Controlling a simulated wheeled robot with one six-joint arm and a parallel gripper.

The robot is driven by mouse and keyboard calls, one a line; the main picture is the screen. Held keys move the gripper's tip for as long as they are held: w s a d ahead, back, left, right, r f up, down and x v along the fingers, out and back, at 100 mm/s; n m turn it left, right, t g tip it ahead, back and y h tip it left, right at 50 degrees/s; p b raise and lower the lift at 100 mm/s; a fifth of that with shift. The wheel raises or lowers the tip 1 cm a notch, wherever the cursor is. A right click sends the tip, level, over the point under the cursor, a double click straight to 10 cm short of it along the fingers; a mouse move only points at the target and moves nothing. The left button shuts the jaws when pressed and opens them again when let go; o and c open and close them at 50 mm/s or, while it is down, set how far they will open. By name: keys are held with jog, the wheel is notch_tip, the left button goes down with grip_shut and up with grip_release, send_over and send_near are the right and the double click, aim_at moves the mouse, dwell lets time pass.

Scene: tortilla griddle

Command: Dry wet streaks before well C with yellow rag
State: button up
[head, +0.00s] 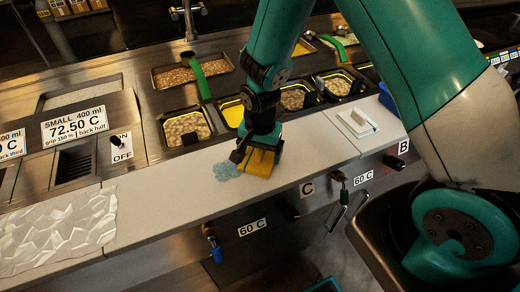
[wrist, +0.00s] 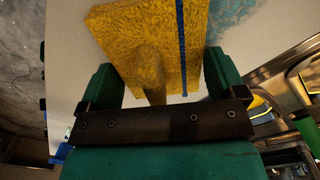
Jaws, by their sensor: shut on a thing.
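The yellow rag (head: 259,164) is on the pale front ledge, held in my gripper (head: 263,148). In the wrist view the rag (wrist: 140,40) has a blue stripe along one edge and is pinched into a fold between the two teal fingers. Light blue wet streaks (head: 226,170) lie on the ledge just left of the rag in the head view; they also show beside the rag in the wrist view (wrist: 232,18). The rag may hide part of them.
Food wells, one with beans (head: 188,128), line the counter behind the ledge. A white block (head: 357,123) lies on the ledge (head: 310,150) to the right, and a crumpled clear sheet (head: 60,230) at the left. Taps and handles (head: 212,240) project from the front panel.

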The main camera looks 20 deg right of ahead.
jog(key=o, duration=0.6)
jog(key=shift+r+p, duration=0.35)
jog(key=shift+p, duration=0.05)
jog(key=c, duration=0.6)
jog(key=o, duration=0.6)
jog(key=shift+r+p, duration=0.3)
jog(key=shift+r, duration=0.05)
